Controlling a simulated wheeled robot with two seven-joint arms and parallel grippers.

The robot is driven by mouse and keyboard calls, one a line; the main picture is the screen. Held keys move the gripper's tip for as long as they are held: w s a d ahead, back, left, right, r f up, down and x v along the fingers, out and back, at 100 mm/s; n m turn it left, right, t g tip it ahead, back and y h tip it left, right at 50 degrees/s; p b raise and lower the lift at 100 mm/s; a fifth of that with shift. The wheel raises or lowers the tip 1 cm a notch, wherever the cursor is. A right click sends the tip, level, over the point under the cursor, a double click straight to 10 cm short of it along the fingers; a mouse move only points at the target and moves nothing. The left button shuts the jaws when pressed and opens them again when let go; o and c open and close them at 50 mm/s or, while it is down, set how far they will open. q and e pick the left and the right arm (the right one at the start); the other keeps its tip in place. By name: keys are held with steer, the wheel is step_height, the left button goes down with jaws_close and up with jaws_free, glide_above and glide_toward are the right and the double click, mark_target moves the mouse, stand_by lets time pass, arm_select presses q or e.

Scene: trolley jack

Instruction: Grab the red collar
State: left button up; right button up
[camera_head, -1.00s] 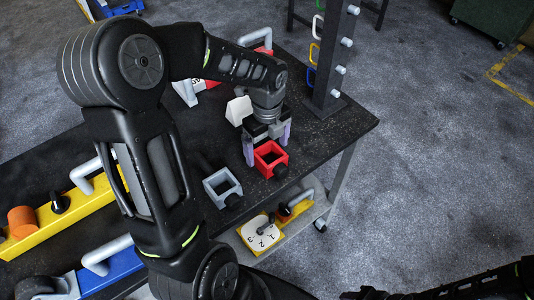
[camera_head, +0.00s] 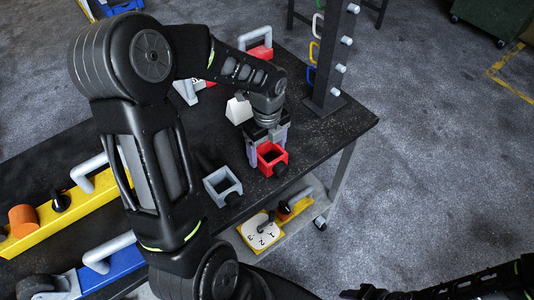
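The red collar (camera_head: 266,168), a square open-topped block with a dark knob on its front right, sits near the front right edge of the black table. My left gripper (camera_head: 268,148) points down over it, with one pale purple finger at its left side and the other at its back right. The fingers stand about a collar's width apart and look very close to its walls. Whether they press on it cannot be told. My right arm shows dark at the bottom right; its gripper fingers cannot be made out.
A grey collar (camera_head: 224,188) stands just left of the red one. A dark post with pegs and coloured rings (camera_head: 330,60) rises at the back right. A white block (camera_head: 238,110) lies behind my gripper. A yellow numbered dial (camera_head: 260,232) is on the shelf below.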

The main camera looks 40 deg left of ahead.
arm_select(q)
jaws_close()
stand_by(0.6)
